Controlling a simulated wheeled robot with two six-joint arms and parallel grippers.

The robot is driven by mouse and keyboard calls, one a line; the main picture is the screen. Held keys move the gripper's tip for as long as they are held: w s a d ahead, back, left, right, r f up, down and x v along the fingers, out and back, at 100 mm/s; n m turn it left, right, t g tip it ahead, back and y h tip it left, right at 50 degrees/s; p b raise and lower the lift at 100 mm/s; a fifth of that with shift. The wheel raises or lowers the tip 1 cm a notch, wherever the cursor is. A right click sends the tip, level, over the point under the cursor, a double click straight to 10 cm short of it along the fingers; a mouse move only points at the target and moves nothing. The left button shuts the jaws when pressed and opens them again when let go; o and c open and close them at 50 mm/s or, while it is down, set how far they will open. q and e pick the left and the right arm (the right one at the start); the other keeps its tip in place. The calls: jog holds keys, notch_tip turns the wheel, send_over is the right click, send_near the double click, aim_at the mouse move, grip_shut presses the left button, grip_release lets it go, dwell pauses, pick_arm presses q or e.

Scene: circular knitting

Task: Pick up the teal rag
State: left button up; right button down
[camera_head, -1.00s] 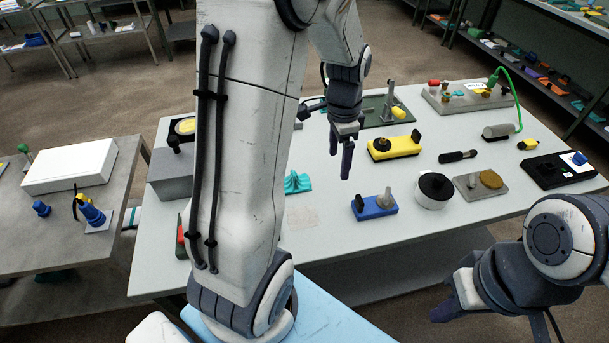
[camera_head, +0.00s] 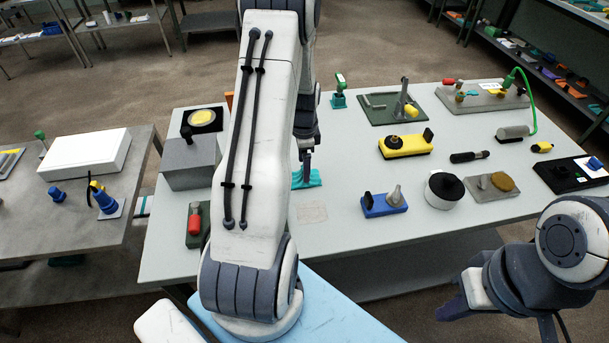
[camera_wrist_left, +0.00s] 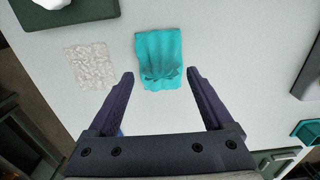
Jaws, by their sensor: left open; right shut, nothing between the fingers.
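The teal rag (camera_wrist_left: 158,60) lies crumpled on the pale table, just beyond and between the fingertips in the left wrist view. In the head view only part of the teal rag (camera_head: 309,180) shows beside my left arm, which covers the rest. My left gripper (camera_wrist_left: 160,82) is open, with nothing between its fingers. In the head view the left gripper (camera_head: 306,170) hangs over the rag, mostly hidden behind my arm. My right gripper (camera_head: 450,305) is shut and empty, in front of the table's right front edge.
A patterned patch (camera_head: 311,212) lies beside the rag. A grey box (camera_head: 190,163) and a red-handled item (camera_head: 194,222) stand on the left. A blue block (camera_head: 383,207), a yellow device (camera_head: 405,146) and a white round device (camera_head: 444,190) stand to the right.

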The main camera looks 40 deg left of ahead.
pick_arm(q)
jog(key=shift+f, duration=1.25)
jog(key=c, duration=1.3)
grip_shut()
jog(key=shift+r, duration=0.15)
